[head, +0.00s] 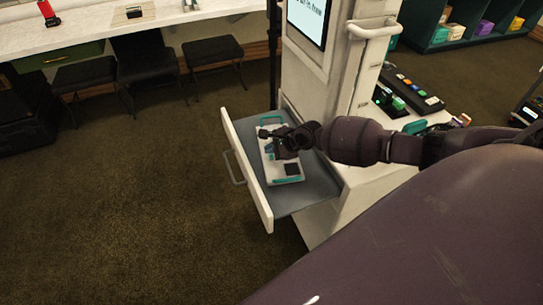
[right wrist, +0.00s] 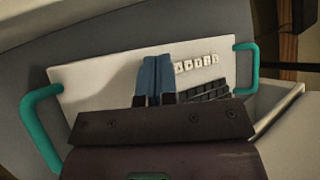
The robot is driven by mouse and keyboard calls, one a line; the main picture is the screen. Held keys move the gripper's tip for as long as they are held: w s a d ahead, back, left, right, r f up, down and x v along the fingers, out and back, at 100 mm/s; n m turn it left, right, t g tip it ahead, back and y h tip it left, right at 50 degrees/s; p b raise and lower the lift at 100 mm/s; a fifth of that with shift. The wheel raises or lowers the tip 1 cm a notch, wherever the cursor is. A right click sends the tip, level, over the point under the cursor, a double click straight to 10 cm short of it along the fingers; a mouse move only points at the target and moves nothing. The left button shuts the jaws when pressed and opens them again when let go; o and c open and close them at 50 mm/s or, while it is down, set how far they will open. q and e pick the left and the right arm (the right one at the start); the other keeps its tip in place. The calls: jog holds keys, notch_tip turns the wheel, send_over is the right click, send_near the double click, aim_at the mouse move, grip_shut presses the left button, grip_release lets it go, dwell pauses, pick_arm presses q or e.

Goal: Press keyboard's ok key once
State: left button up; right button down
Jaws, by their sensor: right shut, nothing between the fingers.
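The keyboard (head: 268,171) is a white panel with teal handles at its two ends, lying in a pulled-out drawer. In the right wrist view, the keyboard (right wrist: 105,82) shows a row of small white keys (right wrist: 196,64) and a block of dark keys (right wrist: 212,92). The markings are too small to tell which key is ok. My right gripper (head: 271,147) is over the keyboard, shut and empty. Its blue fingertips (right wrist: 156,66) are left of the white keys in the wrist view. I cannot tell whether they touch the panel. My left gripper is not in view.
The open drawer (head: 311,194) has a grey floor and a white front (head: 247,170) with a handle. A white column with a screen (head: 309,20) rises behind it. A counter with devices (head: 408,90) is at right. Stools (head: 212,50) stand at the back left.

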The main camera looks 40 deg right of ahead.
jog(key=shift+f, duration=0.15)
jog(key=shift+f, duration=0.3)
jog(key=shift+f, duration=0.3)
dwell(1.0)
jog(key=shift+r+p, duration=0.35)
jog(key=shift+r, duration=0.35)
jog(key=shift+r, duration=0.15)
